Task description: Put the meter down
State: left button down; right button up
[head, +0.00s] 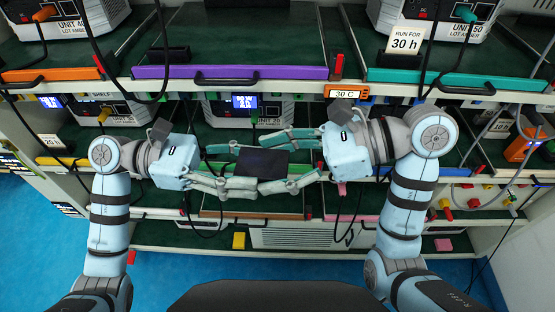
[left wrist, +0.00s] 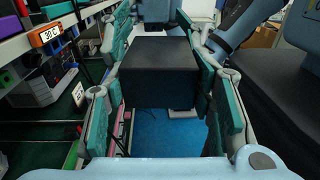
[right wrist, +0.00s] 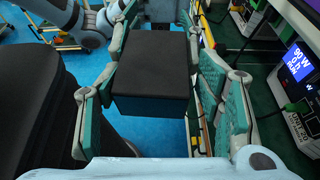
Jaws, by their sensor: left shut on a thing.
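The meter (head: 262,163) is a dark box with a plain black top, held level in the air in front of the rack. It also shows in the left wrist view (left wrist: 158,75) and the right wrist view (right wrist: 152,70). My left gripper (head: 258,166) is shut on the meter from its left side, with a finger along its near and far sides. My right gripper (head: 264,160) reaches around the meter from the right. Its fingers stand slightly wider, and its far finger looks a little apart from the box. The meter's underside is hidden.
Behind is a rack with green shelves and coloured front strips, including a purple one (head: 230,72). Powered units (head: 245,105) with cables stand on it. A 30 C label (head: 346,92) and a 30 h sign (head: 405,41) show. A yellow block (head: 239,240) sits low; blue floor lies below.

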jog(key=shift+c, duration=1.4)
jog(key=o, duration=1.1)
jog(key=shift+c, duration=0.2)
jog(key=shift+d, duration=0.1)
